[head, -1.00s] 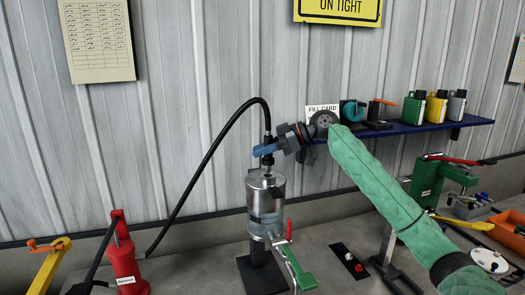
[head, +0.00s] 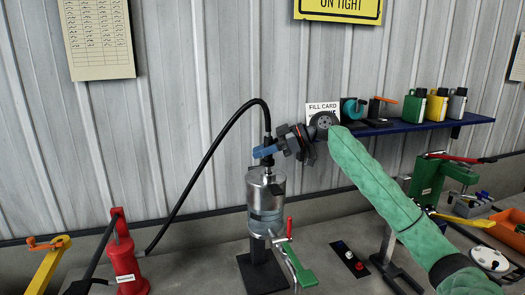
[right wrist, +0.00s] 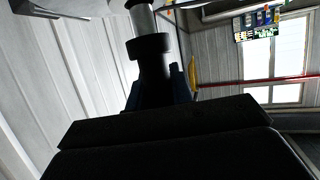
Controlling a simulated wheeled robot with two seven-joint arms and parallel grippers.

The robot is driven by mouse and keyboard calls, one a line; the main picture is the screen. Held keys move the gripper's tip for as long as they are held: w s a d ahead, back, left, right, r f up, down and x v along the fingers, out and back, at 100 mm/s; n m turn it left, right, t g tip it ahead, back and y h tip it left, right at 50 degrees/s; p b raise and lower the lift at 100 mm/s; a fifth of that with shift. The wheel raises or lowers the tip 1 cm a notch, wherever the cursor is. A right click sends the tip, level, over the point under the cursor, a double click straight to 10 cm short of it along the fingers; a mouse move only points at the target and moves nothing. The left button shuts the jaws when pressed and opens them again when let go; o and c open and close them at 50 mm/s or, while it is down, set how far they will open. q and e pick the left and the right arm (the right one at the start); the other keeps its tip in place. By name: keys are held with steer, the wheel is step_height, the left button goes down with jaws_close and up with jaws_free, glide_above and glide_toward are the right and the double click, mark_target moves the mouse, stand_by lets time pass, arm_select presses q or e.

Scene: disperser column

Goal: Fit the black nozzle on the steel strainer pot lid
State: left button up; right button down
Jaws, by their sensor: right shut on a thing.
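The steel strainer pot (head: 266,220) stands upright on a dark stand, with its lid (head: 266,181) on top. My right gripper (head: 265,151) is shut on the black nozzle (head: 267,141) directly above the lid, with its blue fingers across it. The nozzle is about upright and its lower end is at or very close to the fitting in the lid's middle; I cannot tell whether it is seated. In the right wrist view the black nozzle (right wrist: 150,65) runs away from the gripper, with a steel cylinder at its far end. My left gripper is not in view.
A black hose (head: 203,165) arches from the nozzle to a red pump (head: 124,262) at left. A red lever and green handle (head: 303,275) are at the pot's foot. A blue shelf (head: 420,127) with bottles is at right. A small switch plate (head: 348,258) lies on the bench.

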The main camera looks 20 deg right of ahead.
steer(key=shift+f+b, duration=0.7)
steer(key=shift+f, duration=0.6)
steer(key=c, duration=1.1)
jaws_free()
steer(key=shift+c, duration=0.2)
steer(key=b+v, duration=0.3)
steer(key=v, duration=0.3)
steer(key=shift+d, duration=0.2)
steer(key=shift+s+d+r, duration=0.15)
steer(key=shift+d+r, duration=0.25)
steer(key=shift+d, duration=0.2)
